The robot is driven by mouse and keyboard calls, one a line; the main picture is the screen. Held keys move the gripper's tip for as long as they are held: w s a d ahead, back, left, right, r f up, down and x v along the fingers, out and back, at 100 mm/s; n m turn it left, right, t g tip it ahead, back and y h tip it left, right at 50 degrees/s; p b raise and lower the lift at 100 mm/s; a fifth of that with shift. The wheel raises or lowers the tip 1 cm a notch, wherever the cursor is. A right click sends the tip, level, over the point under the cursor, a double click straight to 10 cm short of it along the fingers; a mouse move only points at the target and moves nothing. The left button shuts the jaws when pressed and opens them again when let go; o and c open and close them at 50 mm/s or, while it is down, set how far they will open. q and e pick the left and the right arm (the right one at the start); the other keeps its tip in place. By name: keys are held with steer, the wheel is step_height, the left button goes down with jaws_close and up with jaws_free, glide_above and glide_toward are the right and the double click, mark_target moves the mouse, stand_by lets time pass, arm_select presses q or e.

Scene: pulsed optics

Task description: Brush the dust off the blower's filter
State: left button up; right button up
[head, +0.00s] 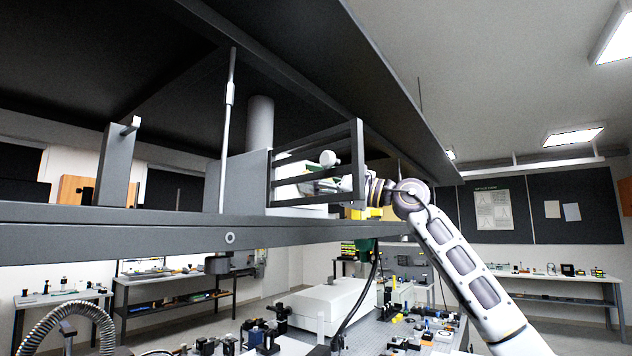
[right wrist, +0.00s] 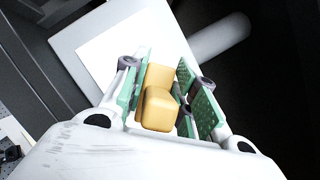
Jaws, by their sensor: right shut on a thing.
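The blower is a grey box (head: 243,182) on the overhead shelf, with a dark slatted frame (head: 358,160) at its right. In the right wrist view a white square face (right wrist: 125,52) in a grey border looks like its filter; I make out no dust on it. My right gripper (head: 325,180) is at the blower, partly hidden by the slats. In the right wrist view its green-padded fingers (right wrist: 168,95) are shut on a yellow-orange block (right wrist: 158,108), apparently the brush's handle. Bristles are hidden, so I cannot tell whether they touch the filter. My left gripper is out of view.
The shelf's front beam (head: 150,237) runs below the blower, and a dark panel (head: 330,60) hangs above. A thin rod (head: 226,130) stands left of the box. Below, a bench holds a white housing (head: 322,303) and several small optics. A ribbed hose (head: 62,318) curves at lower left.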

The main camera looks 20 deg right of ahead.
steer(key=shift+s+a, duration=0.15)
steer(key=shift+s+a+b, duration=0.45)
steer(key=shift+s+a, duration=0.5)
steer(key=shift+a, duration=0.3)
steer(key=shift+s+d, duration=0.1)
steer(key=shift+s, duration=0.05)
steer(key=shift+s+d+b, duration=0.3)
steer(key=shift+s+b, duration=0.05)
steer(key=shift+s+d+b, duration=0.35)
steer(key=shift+s+d, duration=0.4)
steer(key=shift+s, duration=0.2)
steer(key=shift+s+d+b, duration=0.35)
steer(key=shift+s+d, duration=0.35)
steer(key=shift+s, duration=0.2)
steer(key=shift+s+d+b, duration=0.4)
steer(key=shift+s+d, duration=0.5)
steer(key=shift+s, duration=0.3)
